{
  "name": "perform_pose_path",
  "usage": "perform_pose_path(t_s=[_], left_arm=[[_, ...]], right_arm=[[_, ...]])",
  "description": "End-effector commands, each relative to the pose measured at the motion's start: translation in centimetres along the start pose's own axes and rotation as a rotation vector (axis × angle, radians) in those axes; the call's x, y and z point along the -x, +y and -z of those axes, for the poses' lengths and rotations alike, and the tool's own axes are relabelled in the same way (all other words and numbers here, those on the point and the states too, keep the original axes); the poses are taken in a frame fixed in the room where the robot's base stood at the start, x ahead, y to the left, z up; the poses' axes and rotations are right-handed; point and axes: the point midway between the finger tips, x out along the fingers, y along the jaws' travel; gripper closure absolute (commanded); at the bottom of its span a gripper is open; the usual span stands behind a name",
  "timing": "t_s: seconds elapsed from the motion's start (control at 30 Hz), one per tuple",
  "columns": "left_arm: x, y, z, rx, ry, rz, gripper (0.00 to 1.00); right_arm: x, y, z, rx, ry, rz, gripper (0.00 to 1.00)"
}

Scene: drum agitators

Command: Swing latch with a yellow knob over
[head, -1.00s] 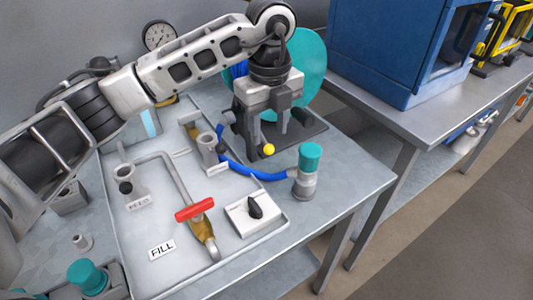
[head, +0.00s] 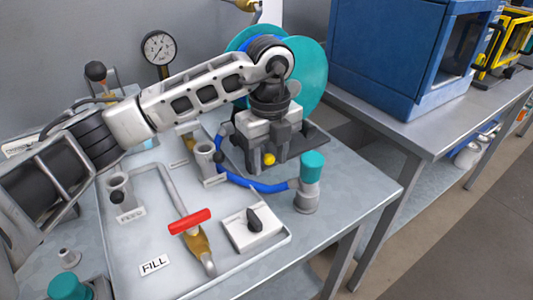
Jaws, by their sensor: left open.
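The yellow knob (head: 268,159) sits on the dark base plate (head: 312,143) near the back right of the panel. My left gripper (head: 267,154) points down over it, its arm coming in from the left. Its jaws are open, with the fingers low around or just behind the knob. I cannot tell whether they touch it. The latch arm and its pivot are mostly hidden by the gripper. My right gripper is not in view.
A blue hose (head: 256,184) runs in front of the plate to a teal-capped fitting (head: 308,185). A red-handled valve (head: 190,222) and black selector knob (head: 255,218) stand nearer. A teal reel (head: 308,72) is behind.

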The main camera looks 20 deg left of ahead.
Motion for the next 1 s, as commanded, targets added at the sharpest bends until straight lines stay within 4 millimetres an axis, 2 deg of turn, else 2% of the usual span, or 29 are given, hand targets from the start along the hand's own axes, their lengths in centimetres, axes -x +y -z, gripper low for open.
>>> perform_pose_path(t_s=[0.03,0.13,0.17,0.63,1.0], left_arm=[[0.0,0.0,0.0,0.000,0.000,0.000,0.62],[0.0,0.0,0.0,0.000,0.000,0.000,0.90],[0.0,0.0,0.0,0.000,0.000,0.000,0.95],[0.2,0.0,0.0,0.000,0.000,0.001,0.95],[2.8,-0.1,0.6,0.000,-0.002,0.004,0.95]], right_arm=[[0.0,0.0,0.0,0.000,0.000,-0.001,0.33],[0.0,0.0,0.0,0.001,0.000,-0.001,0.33],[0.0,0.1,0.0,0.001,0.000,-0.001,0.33],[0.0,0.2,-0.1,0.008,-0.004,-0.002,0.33],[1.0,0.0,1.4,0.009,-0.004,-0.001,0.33]])
